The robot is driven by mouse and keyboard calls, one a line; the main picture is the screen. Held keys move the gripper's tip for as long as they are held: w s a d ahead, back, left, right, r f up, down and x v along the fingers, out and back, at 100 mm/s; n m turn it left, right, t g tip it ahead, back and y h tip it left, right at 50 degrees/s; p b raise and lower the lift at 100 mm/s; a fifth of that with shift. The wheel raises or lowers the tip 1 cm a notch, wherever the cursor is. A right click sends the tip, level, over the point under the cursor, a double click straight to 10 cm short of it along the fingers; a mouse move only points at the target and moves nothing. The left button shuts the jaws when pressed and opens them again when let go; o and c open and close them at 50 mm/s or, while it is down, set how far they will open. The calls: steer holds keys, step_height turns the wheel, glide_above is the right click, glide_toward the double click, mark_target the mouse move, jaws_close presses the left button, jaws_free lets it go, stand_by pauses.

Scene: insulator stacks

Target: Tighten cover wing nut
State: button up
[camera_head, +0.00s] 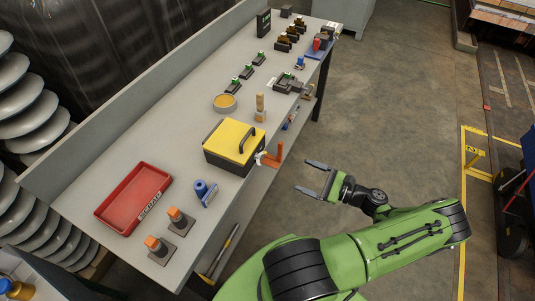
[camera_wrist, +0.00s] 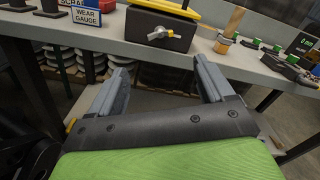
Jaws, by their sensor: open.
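A dark box with a yellow lid and a black handle (camera_head: 236,142) stands at the front edge of the grey workbench. It also shows at the top of the wrist view (camera_wrist: 146,20). A silver wing-shaped fitting (camera_wrist: 160,33), which looks like the cover wing nut, sits on the box's front face. My gripper (camera_head: 306,177) is open and empty, out over the floor to the right of the box. In the wrist view its two fingers (camera_wrist: 160,70) point towards the bench, below and short of the fitting.

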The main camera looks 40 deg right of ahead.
mark_target(260, 158)
steer(key=x, duration=1.4)
steer(key=shift+w, duration=0.15)
steer(key=shift+f, duration=0.1)
steer(key=c, duration=1)
steer(key=m, duration=0.5)
steer(key=shift+p, duration=0.4)
steer(key=shift+c, duration=0.2)
steer(key=o, duration=1)
steer(key=shift+o, duration=0.2)
